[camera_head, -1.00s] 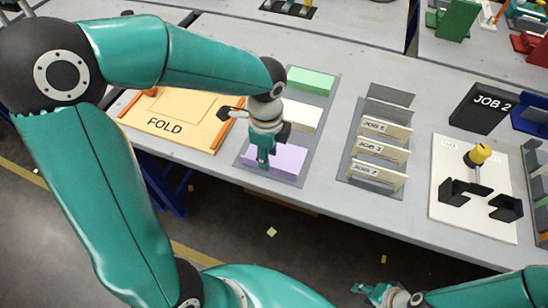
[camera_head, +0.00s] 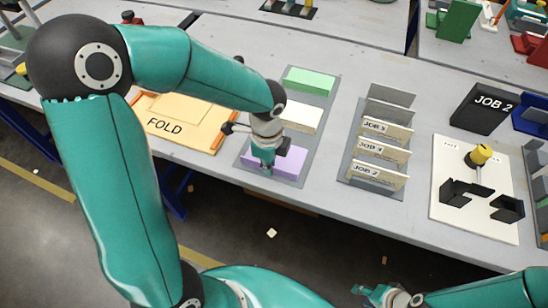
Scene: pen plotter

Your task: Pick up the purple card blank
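The purple card blank (camera_head: 288,163) lies at the near end of a grey mat (camera_head: 313,118) on the table. My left gripper (camera_head: 267,170) points down at the left-middle part of the purple blank, with its fingertips at or just above it. The fingers look close together, but I cannot tell whether they grip anything. The gripper and wrist hide part of the blank. My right gripper (camera_head: 368,292) is low at the bottom of the view, away from the table top and apart from any card. Its finger opening is too small to judge.
A cream card (camera_head: 303,118) and a green card (camera_head: 309,81) lie farther back on the mat. The orange FOLD board (camera_head: 190,122) is to the left. A rack of job cards (camera_head: 378,150) stands to the right, then a white board with black holders (camera_head: 450,215).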

